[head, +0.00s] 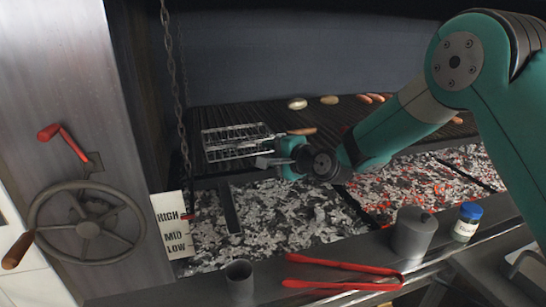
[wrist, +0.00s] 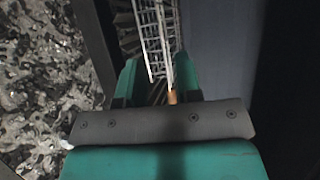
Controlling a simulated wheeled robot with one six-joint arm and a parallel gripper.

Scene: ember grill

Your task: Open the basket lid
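The wire basket (head: 236,150) lies on the dark grill grate at the left, and its wire frame also shows beyond my fingers in the wrist view (wrist: 155,30). It seems to have two wire layers close together; I cannot tell exactly how the lid sits. A wooden handle (head: 302,131) is at its right end, and a brown piece, probably this handle, shows low between my fingers in the wrist view (wrist: 172,97). My gripper (head: 264,159) is at the basket's right front edge. Its two fingers (wrist: 156,65) are apart, with no clear grip on anything.
Grey coals (head: 290,215) lie below the grate, with glowing ones (head: 420,185) further right. A chain (head: 180,90) hangs left of the basket. Red tongs (head: 340,286), a metal cup (head: 239,280), a grey canister (head: 413,235) and a blue-capped jar (head: 467,221) are on the front ledge.

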